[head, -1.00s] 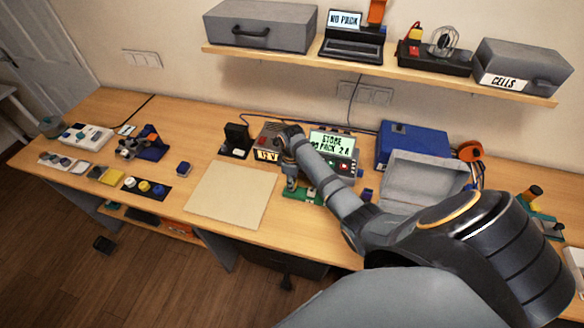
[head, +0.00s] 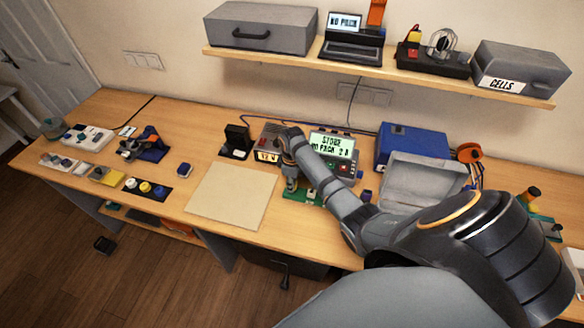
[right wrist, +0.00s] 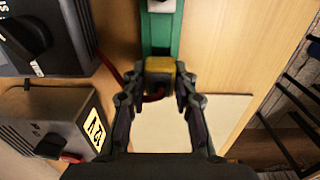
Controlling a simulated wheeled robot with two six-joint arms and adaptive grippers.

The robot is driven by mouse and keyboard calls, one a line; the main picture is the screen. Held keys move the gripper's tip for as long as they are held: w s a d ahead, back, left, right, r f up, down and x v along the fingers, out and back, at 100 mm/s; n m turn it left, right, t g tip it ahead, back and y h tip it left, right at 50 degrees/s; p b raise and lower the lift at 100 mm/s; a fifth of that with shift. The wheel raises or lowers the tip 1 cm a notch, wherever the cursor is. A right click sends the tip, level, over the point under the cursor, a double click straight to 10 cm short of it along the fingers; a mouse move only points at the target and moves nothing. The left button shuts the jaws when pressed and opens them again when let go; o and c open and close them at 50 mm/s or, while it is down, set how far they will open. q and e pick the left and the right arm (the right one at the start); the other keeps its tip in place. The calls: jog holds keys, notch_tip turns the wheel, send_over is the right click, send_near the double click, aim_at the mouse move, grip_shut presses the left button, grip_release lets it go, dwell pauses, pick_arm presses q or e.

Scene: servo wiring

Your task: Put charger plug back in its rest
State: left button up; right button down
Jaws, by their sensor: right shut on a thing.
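The charger plug (right wrist: 158,66), a small yellow and dark block with a red lead, is between the fingers of my right gripper (right wrist: 160,98) in the right wrist view. The gripper is shut on it. In the head view my right gripper (head: 291,187) points down at the left end of a green strip (head: 314,197) in front of the charger (head: 331,146). The green strip (right wrist: 160,35) also runs up from the plug in the right wrist view. I cannot tell whether the plug touches it. My left gripper is not in view.
A grey 12 V unit (head: 267,143) stands beside the charger. A bare beige mat (head: 232,195) lies left of the green strip. A blue case (head: 411,145) and an open grey box (head: 424,180) stand to the right. A shelf (head: 390,74) hangs above.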

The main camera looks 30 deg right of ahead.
jog(key=shift+f+b, duration=0.85)
jog(key=shift+f, duration=0.5)
jog(key=c, duration=1)
grip_release()
jog(key=shift+r, duration=0.1)
notch_tip(320, 180, up, 12)
jog(key=shift+f, duration=0.1)
